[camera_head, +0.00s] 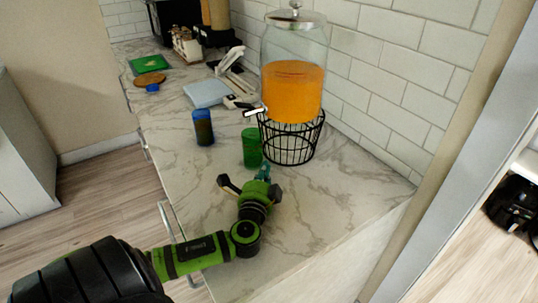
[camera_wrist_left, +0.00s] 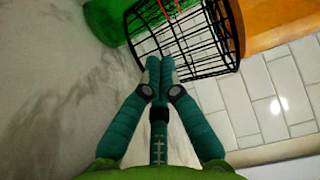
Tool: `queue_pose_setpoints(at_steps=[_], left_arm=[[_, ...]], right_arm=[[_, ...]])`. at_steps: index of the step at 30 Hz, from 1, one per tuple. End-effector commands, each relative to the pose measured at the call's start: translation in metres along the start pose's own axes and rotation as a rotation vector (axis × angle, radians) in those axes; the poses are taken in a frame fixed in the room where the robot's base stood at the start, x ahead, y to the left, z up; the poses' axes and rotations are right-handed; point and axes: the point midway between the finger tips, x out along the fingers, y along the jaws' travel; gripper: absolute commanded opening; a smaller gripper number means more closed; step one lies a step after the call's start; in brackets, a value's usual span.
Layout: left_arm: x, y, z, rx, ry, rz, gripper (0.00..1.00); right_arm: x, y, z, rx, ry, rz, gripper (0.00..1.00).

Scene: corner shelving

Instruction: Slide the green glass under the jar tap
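The green glass (camera_head: 251,148) stands upright on the marble counter, at the left side of the black wire stand (camera_head: 290,141). The jar (camera_head: 294,82) of orange drink sits on that stand. Its tap (camera_head: 255,112) points left, just above the glass in the picture; I cannot tell whether the glass is exactly below it. My left gripper (camera_head: 264,172) is low in front of the glass. In the left wrist view its fingertips (camera_wrist_left: 160,66) are together with nothing between them, and the green glass (camera_wrist_left: 106,18) is ahead to the left, beside the stand. My right gripper is out of view.
A blue glass (camera_head: 203,128) with dark contents stands left of the green one. A light blue board (camera_head: 206,93) and a white item (camera_head: 235,70) lie behind. The tiled wall (camera_head: 385,95) runs behind the jar. The counter's near right part is clear.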

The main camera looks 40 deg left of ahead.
Motion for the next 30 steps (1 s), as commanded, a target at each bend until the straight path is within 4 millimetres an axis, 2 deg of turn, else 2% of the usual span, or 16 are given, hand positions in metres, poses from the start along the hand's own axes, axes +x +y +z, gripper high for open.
queue_pose_setpoints(at_steps=[1, 6, 12, 23, 30], left_arm=[[0.011, -0.003, 0.0, 0.001, -0.002, -0.002, 0.0], [0.037, -0.002, 0.0, 0.0, -0.001, -0.001, 0.0], [0.051, 0.0, 0.0, -0.001, 0.0, 0.001, 0.0], [0.052, 0.001, 0.001, -0.001, 0.0, 0.001, 0.0], [0.045, 0.002, 0.018, 0.0, -0.001, 0.002, 0.0]], right_arm=[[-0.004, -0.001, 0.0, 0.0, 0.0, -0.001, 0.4], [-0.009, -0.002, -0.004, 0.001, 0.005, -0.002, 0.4], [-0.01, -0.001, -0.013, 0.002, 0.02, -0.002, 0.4], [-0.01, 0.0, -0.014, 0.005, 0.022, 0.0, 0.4], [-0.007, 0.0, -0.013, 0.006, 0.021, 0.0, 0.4]])
